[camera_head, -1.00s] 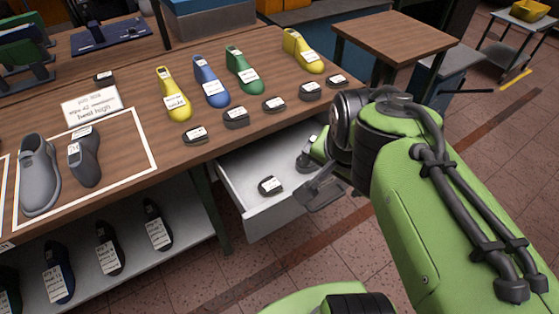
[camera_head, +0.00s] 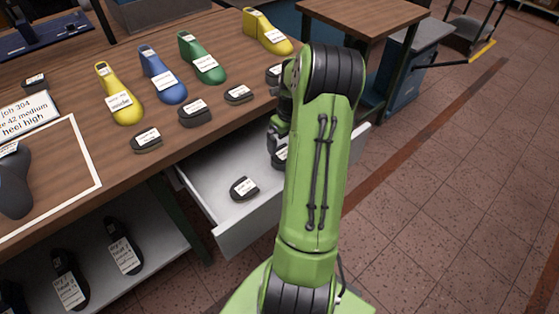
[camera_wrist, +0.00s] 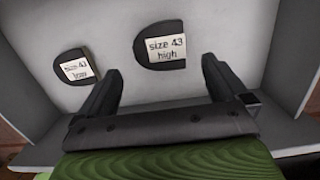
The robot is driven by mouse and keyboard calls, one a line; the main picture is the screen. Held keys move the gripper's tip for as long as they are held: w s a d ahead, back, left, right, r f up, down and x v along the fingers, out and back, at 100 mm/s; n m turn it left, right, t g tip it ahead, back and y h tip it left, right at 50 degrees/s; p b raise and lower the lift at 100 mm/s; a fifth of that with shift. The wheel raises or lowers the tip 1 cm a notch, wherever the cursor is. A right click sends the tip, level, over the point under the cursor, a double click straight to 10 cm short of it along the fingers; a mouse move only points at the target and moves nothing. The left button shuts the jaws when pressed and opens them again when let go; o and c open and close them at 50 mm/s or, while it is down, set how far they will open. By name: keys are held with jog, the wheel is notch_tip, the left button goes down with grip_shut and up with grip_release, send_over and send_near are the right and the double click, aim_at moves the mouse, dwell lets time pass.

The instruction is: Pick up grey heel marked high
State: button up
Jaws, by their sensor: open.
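In the wrist view a dark grey heel labelled "size 43 high" (camera_wrist: 160,50) lies on the light drawer floor, just beyond and between my fingertips. My gripper (camera_wrist: 160,72) is open and empty, its two fingers apart, pointing at this heel. A smaller dark heel with a "size 43" label (camera_wrist: 72,68), its lower word hard to read, lies outside the left finger. In the head view one dark heel (camera_head: 244,188) shows in the open drawer.
The drawer (camera_head: 245,232) stands open below the wooden table; its walls are close around my gripper. Several dark heels, such as one at the table's front edge (camera_head: 146,141), and coloured lasts (camera_head: 161,75) stand on the table. A job card (camera_head: 22,115) reads "heel high".

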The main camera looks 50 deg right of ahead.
aim_at(283, 155)
jog(key=f+b, duration=0.1)
jog(key=f, duration=0.2)
jog(key=f+b, duration=0.1)
jog(key=f, duration=0.2)
jog(key=w+f+b, duration=0.1)
jog(key=f, duration=0.1)
jog(key=shift+w+f, duration=0.1)
jog(key=shift+f, duration=0.3)
jog(key=shift+r, duration=0.15)
jog(key=shift+c, duration=0.2)
